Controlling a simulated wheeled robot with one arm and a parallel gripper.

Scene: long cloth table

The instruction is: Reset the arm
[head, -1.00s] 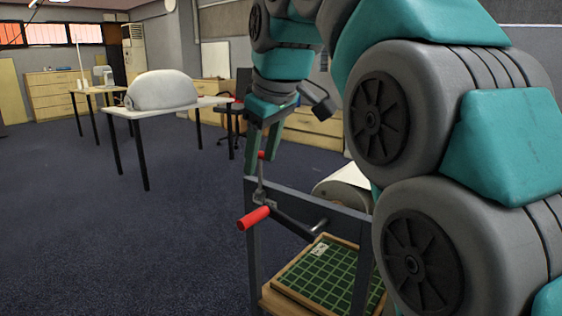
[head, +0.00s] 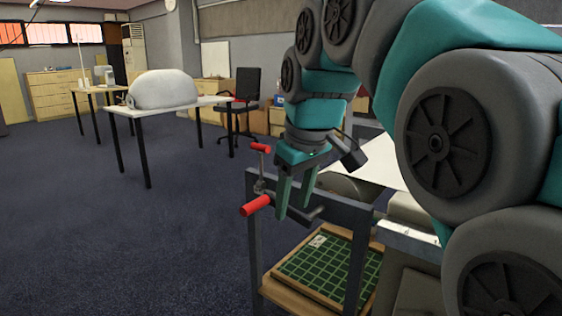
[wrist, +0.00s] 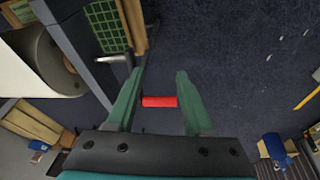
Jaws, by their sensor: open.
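My gripper (head: 292,202) is open, pointing down beside the top of a grey metal frame in the head view. Its two green fingers also show in the wrist view (wrist: 158,103), spread apart. A crank with red handles stands at the frame's left end: the upper red grip (head: 260,148) and the lower red grip (head: 255,205). In the wrist view a red grip (wrist: 159,101) appears between the fingers in the picture, with no contact that I can make out. Part of the frame behind the fingers is hidden.
A green gridded board (head: 325,262) lies on a low shelf inside the grey frame (head: 310,190). A white table (head: 160,110) carries a large pale rounded object (head: 162,89). An office chair (head: 243,95) stands behind. The carpet (head: 120,230) at left is clear.

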